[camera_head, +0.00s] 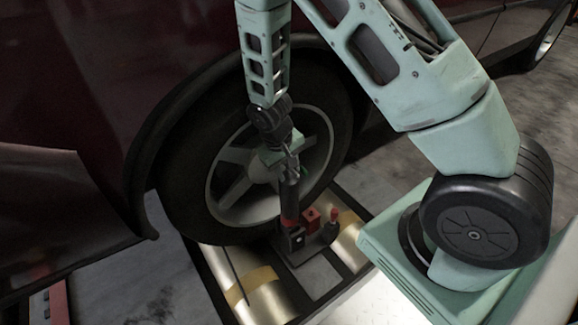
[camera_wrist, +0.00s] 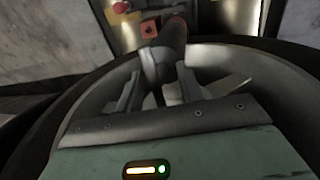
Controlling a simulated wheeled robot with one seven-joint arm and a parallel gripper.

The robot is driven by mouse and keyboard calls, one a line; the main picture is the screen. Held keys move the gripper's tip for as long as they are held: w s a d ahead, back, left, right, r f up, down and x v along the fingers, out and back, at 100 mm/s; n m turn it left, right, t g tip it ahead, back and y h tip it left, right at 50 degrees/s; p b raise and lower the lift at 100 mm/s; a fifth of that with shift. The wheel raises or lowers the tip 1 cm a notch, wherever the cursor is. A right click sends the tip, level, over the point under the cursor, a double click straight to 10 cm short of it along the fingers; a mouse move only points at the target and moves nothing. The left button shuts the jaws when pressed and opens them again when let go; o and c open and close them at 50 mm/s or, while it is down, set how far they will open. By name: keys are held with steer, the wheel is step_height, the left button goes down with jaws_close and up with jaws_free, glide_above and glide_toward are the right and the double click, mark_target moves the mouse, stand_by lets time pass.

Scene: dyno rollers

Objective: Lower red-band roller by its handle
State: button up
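A dark upright handle (camera_head: 289,205) with a red band low on it stands in front of the car wheel. It rises from a small dark base plate between metal rollers. My gripper (camera_head: 285,168) points down at the top of the handle, in front of the wheel hub. In the wrist view the handle (camera_wrist: 171,45) runs between my two fingers, which sit close on both sides and look shut on it. The rollers (camera_head: 266,303) lie under the tyre. The bands I can see on them are yellow; no red-banded roller surface is clear.
The car wheel (camera_head: 236,200) and dark red body panel (camera_head: 75,60) are close behind my gripper. A red block (camera_head: 311,220) and a red-knobbed lever (camera_head: 334,214) stand right of the handle.

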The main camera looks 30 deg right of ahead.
steer(key=shift+s, duration=0.1)
jaws_close()
steer(key=shift+s, duration=0.1)
